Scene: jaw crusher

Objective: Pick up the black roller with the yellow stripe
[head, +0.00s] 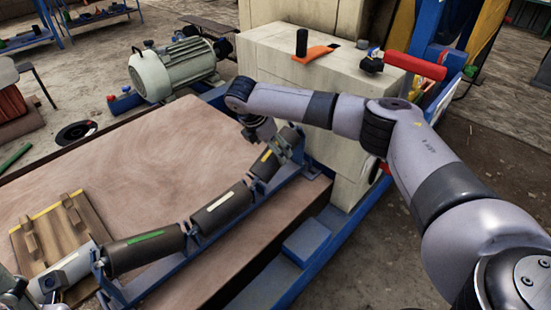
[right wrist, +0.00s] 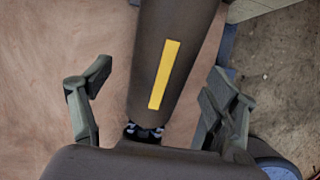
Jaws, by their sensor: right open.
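The black roller with the yellow stripe (head: 262,168) is the far roller on a blue frame (head: 185,262), slanting up at the frame's upper right end. In the right wrist view the roller (right wrist: 175,70) runs down the middle, stripe facing the camera. My right gripper (head: 282,146) is at this roller and hides part of it in the head view. In the right wrist view its fingers (right wrist: 160,82) are spread, one each side of the roller, with gaps. A small part of my left arm shows at the head view's lower left; its jaw state is unclear.
A green-striped roller (head: 145,248) and a white-striped roller (head: 218,208) sit on the same frame. A wooden pallet piece (head: 50,228) lies on the brown tabletop (head: 130,150). A motor (head: 172,70) and a pale machine block (head: 330,85) stand behind. The tabletop's middle is clear.

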